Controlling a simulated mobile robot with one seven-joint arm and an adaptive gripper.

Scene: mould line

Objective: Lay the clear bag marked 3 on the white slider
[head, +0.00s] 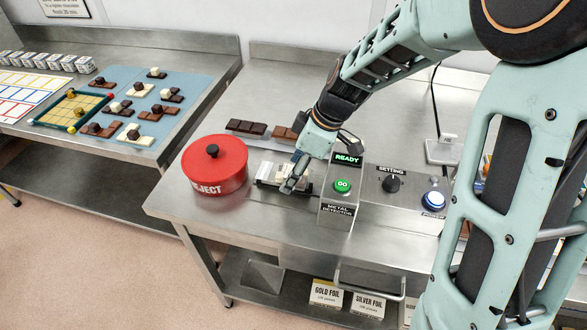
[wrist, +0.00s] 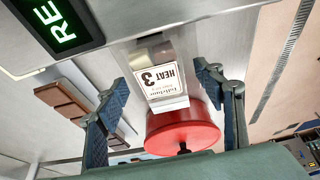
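A red reject tub (head: 215,165) stands close left of my gripper. The detector shows READY and a green GO button. Chocolate bars (head: 247,127) lie behind. A setting panel (head: 392,185) is at right.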

